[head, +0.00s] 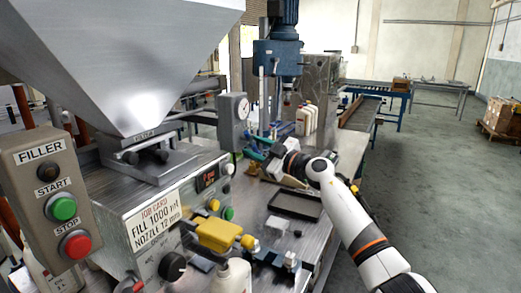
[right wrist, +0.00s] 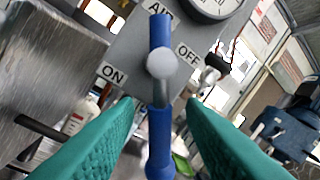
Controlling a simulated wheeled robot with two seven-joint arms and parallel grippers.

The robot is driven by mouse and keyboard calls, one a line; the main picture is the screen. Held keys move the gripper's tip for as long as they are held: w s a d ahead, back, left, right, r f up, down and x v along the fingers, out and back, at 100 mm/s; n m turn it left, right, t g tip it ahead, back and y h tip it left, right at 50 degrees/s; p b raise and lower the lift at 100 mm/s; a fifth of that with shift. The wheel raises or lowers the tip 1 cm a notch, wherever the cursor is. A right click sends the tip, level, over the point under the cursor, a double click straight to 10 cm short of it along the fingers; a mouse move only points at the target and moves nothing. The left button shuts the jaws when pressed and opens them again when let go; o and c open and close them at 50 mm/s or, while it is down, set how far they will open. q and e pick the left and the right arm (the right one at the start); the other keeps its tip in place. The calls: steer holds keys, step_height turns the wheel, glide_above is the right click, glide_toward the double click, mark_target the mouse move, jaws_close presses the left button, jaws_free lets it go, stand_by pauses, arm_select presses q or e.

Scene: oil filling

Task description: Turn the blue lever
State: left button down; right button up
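The blue lever (right wrist: 160,138) shows in the right wrist view on a grey panel with ON and OFF labels. It has a round grey hub and blue grips above and below it, and stands nearly upright in that view. My right gripper (right wrist: 161,104) is open, with one teal finger on each side of the lower blue grip and gaps showing on both sides. In the head view my right gripper (head: 257,149) is at the grey gauge box (head: 233,118); the lever is too small there to make out clearly. My left gripper is not in view.
The filler machine with its steel hopper (head: 130,60) and the yellow part (head: 218,235) are at the left. White containers (head: 306,119) stand behind.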

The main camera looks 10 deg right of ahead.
steer(key=v, duration=1.2)
steer(key=shift+b, duration=0.45)
